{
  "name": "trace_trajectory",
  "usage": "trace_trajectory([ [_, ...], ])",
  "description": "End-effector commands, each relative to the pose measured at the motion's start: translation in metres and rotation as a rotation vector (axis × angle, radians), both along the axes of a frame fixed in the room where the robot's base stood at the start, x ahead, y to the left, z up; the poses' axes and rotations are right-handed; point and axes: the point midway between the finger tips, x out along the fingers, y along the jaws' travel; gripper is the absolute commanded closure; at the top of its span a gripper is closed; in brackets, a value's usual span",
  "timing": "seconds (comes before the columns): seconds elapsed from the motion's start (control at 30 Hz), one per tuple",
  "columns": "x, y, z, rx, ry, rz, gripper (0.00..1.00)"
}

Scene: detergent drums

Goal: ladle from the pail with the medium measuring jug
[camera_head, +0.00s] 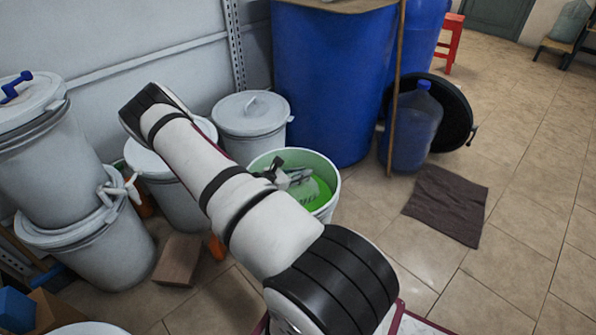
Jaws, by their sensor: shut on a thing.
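The pail (332,203) is an open white bucket on the floor, with bright green liquid (322,192) inside. My gripper (299,180) is inside the pail's mouth, shut on the measuring jug (306,193). The jug looks pale green and clear, with markings on its side, and sits low in the pail at the liquid. How deep it dips and whether it holds liquid I cannot tell. My arm crosses the picture in front of the pail's left side and hides part of it.
Lidded grey drums (250,124) stand to the left and behind the pail. A large blue barrel (325,80) is behind it, with a wooden pole (395,90) and a blue water bottle (411,130). A dark mat (446,205) lies right. Tiled floor there is clear.

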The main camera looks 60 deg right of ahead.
Motion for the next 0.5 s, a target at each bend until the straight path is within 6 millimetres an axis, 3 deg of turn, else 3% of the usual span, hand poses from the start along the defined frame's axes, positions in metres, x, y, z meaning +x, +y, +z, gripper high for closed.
trace_trajectory([
  [0.5,-0.009,-0.020,-0.025,0.186,-0.076,-0.003,1.00],
])
